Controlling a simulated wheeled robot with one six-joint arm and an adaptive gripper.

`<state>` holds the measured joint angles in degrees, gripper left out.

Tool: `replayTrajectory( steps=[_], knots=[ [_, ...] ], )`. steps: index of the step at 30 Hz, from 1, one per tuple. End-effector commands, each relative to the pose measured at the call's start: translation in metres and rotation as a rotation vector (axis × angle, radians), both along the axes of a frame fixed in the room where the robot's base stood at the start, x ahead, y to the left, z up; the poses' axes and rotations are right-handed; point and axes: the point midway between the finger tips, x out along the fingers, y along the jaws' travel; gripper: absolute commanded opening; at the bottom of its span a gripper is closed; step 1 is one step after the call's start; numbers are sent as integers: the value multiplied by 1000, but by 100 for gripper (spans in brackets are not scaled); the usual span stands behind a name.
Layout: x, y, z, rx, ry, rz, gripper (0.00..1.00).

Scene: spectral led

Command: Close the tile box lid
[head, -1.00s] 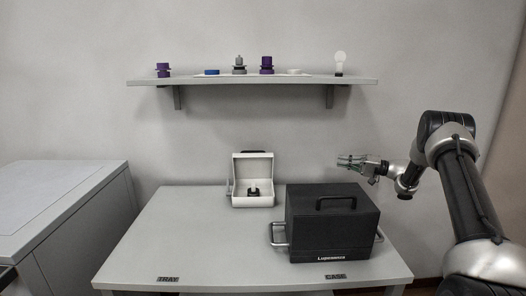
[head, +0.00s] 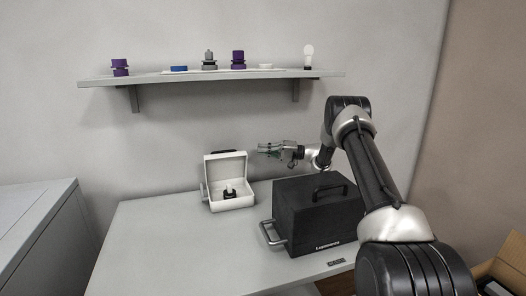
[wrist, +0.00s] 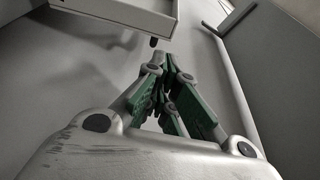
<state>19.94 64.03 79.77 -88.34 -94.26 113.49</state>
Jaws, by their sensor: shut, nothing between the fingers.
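The tile box (head: 231,203) is a small white case on the table, towards the back. Its lid (head: 225,167) stands open, tilted up at the back, with a dark handle on top. A small dark holder with a pale top (head: 230,190) sits inside. My gripper (head: 262,149) is shut and empty, in the air to the right of the raised lid and at about its height. In the wrist view its green-padded fingers (wrist: 164,62) meet at the tips. A pale box-like edge (wrist: 120,17), probably the tile box, shows at the top there.
A large black case (head: 318,215) with a handle stands right of the tile box, below my arm. A wall shelf (head: 200,76) with several small parts hangs above. The table's left front (head: 170,255) is clear. A cardboard box (head: 507,262) is at lower right.

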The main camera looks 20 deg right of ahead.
Motion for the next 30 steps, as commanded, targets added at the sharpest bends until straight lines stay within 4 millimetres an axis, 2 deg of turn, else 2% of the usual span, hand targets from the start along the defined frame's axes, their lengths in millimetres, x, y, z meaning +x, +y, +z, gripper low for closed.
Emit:
replayTrajectory(
  steps=[3,10,16,30],
  knots=[
    [7,23,2,0,0,2,0],
    [17,53,4,0,0,1,0],
    [21,60,5,0,0,-1,0],
    [20,60,6,0,0,-1,0]
  ],
)
